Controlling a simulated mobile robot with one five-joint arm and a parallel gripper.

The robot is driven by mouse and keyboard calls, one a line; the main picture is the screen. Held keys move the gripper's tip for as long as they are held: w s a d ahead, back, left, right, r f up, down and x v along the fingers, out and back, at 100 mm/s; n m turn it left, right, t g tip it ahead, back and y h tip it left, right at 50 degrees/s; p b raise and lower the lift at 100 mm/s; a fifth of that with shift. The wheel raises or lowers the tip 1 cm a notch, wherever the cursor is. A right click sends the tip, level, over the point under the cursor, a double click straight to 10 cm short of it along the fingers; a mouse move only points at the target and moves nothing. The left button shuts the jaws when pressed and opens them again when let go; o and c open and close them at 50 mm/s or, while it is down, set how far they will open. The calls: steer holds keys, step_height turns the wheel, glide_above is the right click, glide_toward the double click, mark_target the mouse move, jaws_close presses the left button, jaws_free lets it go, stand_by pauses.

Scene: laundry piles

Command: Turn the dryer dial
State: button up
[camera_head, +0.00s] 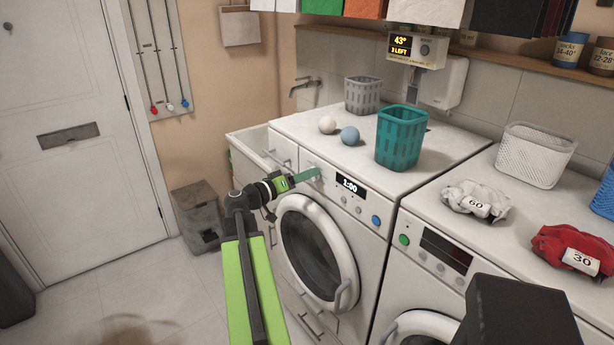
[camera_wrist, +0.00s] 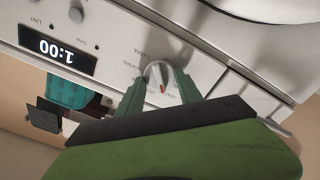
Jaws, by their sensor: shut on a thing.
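The wrist view is upside down, with the display (camera_wrist: 56,48) at the left.
A teal basket (camera_head: 401,138), a grey basket (camera_head: 362,95) and two balls stand on the left machine. A second machine (camera_head: 436,250) on the right carries a white basket (camera_head: 535,155) and bundles tagged 60 and 30. The round door (camera_head: 310,250) is below my gripper.

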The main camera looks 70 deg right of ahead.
steer(key=shift+s+a, duration=0.1)
steer(key=o, duration=1.3)
steer(key=v, duration=1.7)
steer(key=shift+a, duration=0.2)
